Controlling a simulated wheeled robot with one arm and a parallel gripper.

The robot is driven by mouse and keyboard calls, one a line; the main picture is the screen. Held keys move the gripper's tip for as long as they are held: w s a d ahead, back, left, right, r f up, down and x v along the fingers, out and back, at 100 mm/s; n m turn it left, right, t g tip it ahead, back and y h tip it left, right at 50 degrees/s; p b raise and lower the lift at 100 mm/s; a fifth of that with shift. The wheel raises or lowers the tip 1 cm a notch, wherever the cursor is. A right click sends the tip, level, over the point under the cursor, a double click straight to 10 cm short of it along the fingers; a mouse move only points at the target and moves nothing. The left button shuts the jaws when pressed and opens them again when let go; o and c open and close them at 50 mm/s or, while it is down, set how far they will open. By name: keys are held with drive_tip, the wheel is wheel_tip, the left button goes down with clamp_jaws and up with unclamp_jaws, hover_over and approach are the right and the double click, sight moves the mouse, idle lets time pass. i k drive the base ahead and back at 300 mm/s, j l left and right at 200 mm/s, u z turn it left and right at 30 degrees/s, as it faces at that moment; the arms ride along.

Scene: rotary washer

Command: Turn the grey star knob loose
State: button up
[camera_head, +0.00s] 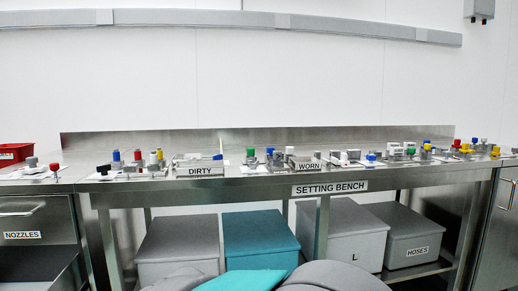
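A grey knob (31,163) stands on a white plate on the left bench, beside a red-capped part. It is too small to tell whether it is star-shaped. Other small grey fittings stand among the coloured knobs on the setting bench (250,183), and I cannot tell if one of them is the star knob. My gripper does not show. Only rounded grey and teal parts of my own body show at the bottom edge.
Several knobs and blocks line the setting bench. Trays marked DIRTY (196,171) and WORN (303,165) sit among them. A red bin (14,152) is at far left. Below stand a teal box (261,235) and grey boxes (178,243). A drawer unit marked NOZZLES (38,220) is at left.

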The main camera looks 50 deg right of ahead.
sight(448, 154)
drive_tip(key=z, duration=3.05)
